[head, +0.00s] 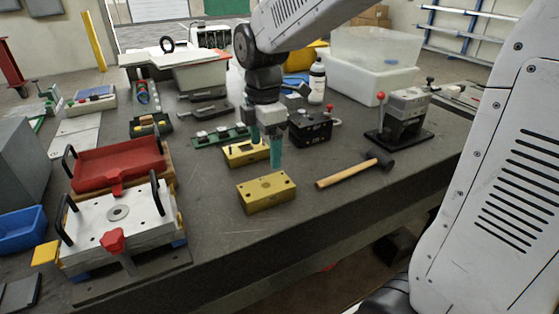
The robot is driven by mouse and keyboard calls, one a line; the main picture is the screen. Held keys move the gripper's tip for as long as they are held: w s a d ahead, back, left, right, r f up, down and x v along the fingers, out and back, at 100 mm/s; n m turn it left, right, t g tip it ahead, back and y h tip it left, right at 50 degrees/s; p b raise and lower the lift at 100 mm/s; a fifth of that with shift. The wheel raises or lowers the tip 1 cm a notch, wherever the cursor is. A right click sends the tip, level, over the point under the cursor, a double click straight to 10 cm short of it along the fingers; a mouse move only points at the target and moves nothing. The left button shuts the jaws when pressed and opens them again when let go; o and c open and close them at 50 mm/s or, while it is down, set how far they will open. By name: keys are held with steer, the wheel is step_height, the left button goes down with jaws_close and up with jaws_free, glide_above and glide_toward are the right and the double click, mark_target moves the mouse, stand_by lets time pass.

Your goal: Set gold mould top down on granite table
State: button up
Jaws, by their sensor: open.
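Two gold mould blocks rest on the dark grey granite table (225,235). The nearer gold block (266,192) lies flat near the table's front edge, with holes in its upper face. The farther gold block (240,155) lies behind it and is partly hidden by my gripper. I cannot tell for sure which of the two is the mould top. My gripper (266,151) points down with its green fingers apart, at the right part of the farther block. One finger is in front of that block and the other appears at its far side. Contact cannot be told.
A hammer (345,174) lies right of the nearer block. A black box (310,128) stands close right of my gripper, and a green strip (208,137) lies behind left. A white plate fixture (140,215) and red tray (115,165) stand left. Table between fixture and nearer block is clear.

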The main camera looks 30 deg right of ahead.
steer(key=s+d+r+m, duration=0.1)
steer(key=s+d+m, duration=0.1)
steer(key=s+m, duration=0.7)
steer(key=s+d+r+m+t, duration=0.1)
steer(key=s+d+m, duration=0.1)
steer(key=s+m, duration=0.7)
steer(key=s, duration=0.4)
steer(key=shift+r, duration=0.35)
